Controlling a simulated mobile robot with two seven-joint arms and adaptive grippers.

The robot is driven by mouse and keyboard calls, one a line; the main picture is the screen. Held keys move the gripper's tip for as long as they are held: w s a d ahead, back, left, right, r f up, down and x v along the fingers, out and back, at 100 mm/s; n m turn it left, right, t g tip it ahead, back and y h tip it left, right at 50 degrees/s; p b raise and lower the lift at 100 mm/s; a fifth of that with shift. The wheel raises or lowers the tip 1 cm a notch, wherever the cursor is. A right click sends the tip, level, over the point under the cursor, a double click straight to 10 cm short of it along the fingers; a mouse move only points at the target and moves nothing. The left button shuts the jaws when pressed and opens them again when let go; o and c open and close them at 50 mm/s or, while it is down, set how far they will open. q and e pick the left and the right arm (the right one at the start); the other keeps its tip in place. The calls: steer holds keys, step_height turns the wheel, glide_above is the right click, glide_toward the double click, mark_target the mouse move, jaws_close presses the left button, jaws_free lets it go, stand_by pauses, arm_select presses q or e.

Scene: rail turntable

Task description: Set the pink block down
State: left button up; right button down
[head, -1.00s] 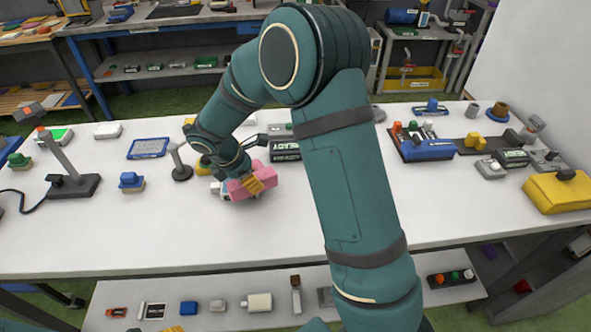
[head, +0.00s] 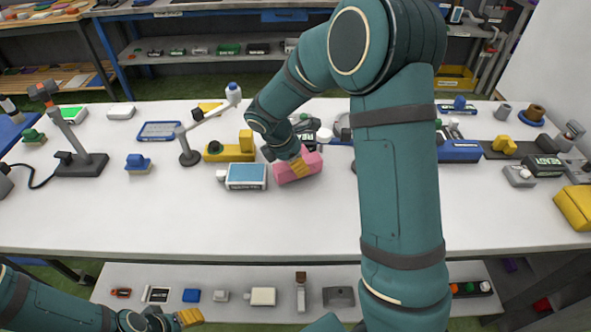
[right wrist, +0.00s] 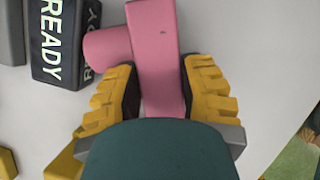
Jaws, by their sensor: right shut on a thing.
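The pink block (head: 290,173) is over the middle of the white table (head: 180,222), in my right gripper (head: 300,166). The right wrist view also shows the block (right wrist: 158,60) between the two yellow fingers of that gripper (right wrist: 158,85). A round pink part sticks out on the block's left side there. I cannot tell whether its underside touches the table. My left gripper (head: 175,318) is low at the bottom left, in front of the table. Its yellow finger pads show, but its opening is unclear.
A white box with a blue top (head: 246,176) stands just left of the block. A yellow device (head: 230,152) and a grey stand (head: 189,156) are behind it. A black READY box (right wrist: 65,40) is close to the block. The table's front strip is clear.

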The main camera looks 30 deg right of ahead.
steer(key=shift+w+a+f, duration=0.25)
steer(key=shift+a+f, duration=0.2)
steer(key=shift+a, duration=0.2)
steer(key=shift+s+d, duration=0.15)
steer(key=shift+d, duration=0.25)
steer(key=shift+a+f, duration=0.1)
steer(key=shift+a, duration=0.05)
steer(key=c, duration=0.6)
jaws_free()
